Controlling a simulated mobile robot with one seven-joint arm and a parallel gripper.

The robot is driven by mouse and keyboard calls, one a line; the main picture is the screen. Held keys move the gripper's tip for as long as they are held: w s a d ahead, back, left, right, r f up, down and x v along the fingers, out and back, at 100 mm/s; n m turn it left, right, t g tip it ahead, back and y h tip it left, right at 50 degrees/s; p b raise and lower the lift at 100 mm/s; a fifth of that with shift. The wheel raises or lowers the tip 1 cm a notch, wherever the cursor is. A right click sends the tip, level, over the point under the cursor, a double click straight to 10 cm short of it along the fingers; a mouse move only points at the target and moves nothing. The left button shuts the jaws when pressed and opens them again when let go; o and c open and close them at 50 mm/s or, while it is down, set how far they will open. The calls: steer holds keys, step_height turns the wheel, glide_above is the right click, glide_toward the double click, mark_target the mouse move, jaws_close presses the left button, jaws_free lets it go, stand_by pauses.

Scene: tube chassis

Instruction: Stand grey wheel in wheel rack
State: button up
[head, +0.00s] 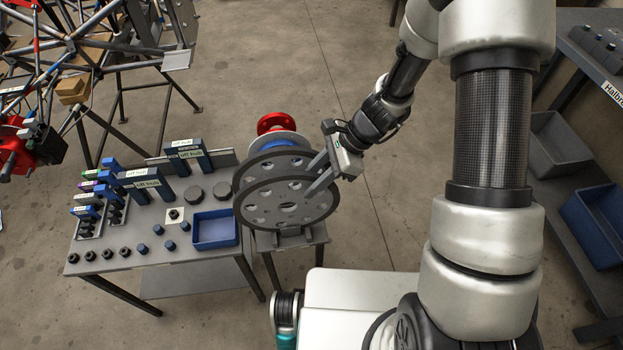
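Two grey wheels with round holes stand upright, one behind the other, at the table's right end. The front grey wheel (262,208) has its lower rim at the grey wheel rack (286,241), and I cannot tell whether it is fully seated. The rear grey wheel (252,170) is partly hidden by the front one. My gripper (314,180) is at the front wheel's upper right rim. One finger lies across its near face and the other is behind, between the wheels. The fingers are apart, and whether they press the wheel is unclear.
A blue-rimmed wheel (277,138) and a red wheel (276,122) stand behind. The table (165,258) holds a blue tray (215,231), dark round parts (194,195), labelled blue blocks (188,152) and several small nuts. A tube chassis (100,45) stands at upper left. Floor right of the rack is clear.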

steer(key=p+v, duration=0.2)
steer(key=v, duration=1.5)
steer(key=shift+r+p, duration=0.2)
steer(key=shift+p, duration=0.15)
steer(key=s+d+r+n+t+h+p, duration=0.2)
steer(key=s+r+n, duration=0.3)
steer(key=r, duration=0.4)
steer(key=s+d+r+n+t+h+p, duration=0.2)
steer(key=s+d+r+n+p, duration=0.1)
steer(key=r, duration=0.7)
steer(key=s+d+r+n+t+h+p, duration=0.2)
steer(key=s+r+n+t+p, duration=0.1)
steer(key=s+r+n, duration=0.4)
steer(key=shift+s+d+r+n+h+p, duration=0.3)
steer(key=shift+r+p, duration=0.6)
steer(key=shift+r, duration=0.7)
